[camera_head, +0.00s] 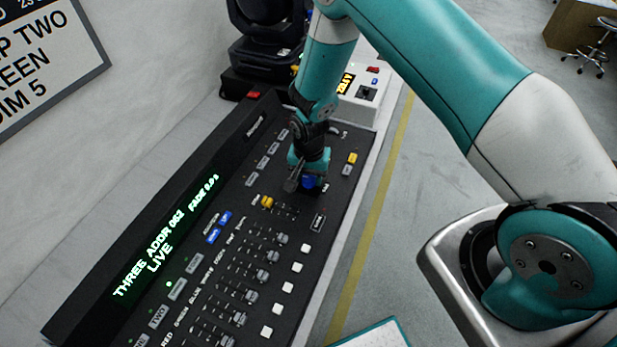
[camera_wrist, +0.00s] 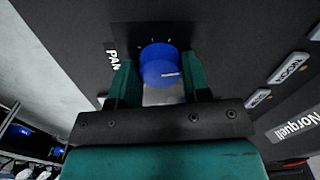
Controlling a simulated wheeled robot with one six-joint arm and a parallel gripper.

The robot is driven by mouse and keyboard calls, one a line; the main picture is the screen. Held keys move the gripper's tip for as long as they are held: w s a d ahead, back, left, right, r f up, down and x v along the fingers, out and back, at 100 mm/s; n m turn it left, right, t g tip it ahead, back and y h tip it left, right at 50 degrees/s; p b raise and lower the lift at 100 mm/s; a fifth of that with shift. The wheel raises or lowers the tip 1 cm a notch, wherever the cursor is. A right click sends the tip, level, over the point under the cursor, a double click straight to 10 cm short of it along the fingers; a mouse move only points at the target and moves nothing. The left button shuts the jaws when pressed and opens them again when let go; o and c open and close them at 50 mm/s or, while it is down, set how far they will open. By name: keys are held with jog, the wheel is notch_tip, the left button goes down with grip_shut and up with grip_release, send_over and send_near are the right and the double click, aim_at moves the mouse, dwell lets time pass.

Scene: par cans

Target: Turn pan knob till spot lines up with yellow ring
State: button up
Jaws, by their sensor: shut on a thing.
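The pan knob (camera_wrist: 160,65) is a blue round knob with a white pointer line, beside a "PAN" label (camera_wrist: 113,62) on the dark console. In the wrist view its pointer line lies toward the right. My gripper (camera_wrist: 158,82) is shut on the knob, one teal finger on each side. In the head view my gripper (camera_head: 308,172) is down on the console and the blue knob (camera_head: 310,182) shows just below it. Neither the light spot nor a yellow ring shows in either view.
The black lighting console (camera_head: 210,225) has several faders, buttons and a green text display (camera_head: 160,240). A black moving-head light (camera_head: 268,40) stands behind it, near a white box (camera_head: 365,95) with an amber display. A sign (camera_head: 45,55) hangs at upper left.

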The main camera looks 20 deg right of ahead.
aim_at(309, 177)
jog(key=n+b, duration=0.1)
jog(key=n, duration=0.2)
jog(key=shift+f+b, duration=0.1)
jog(key=shift+b, duration=0.25)
jog(key=shift+n+b, duration=0.65)
jog(key=shift+n, duration=0.95)
jog(key=o, duration=0.9)
jog(key=shift+r, duration=0.25)
jog(key=shift+r+b, duration=1.4)
jog(key=shift+r, duration=7.2)
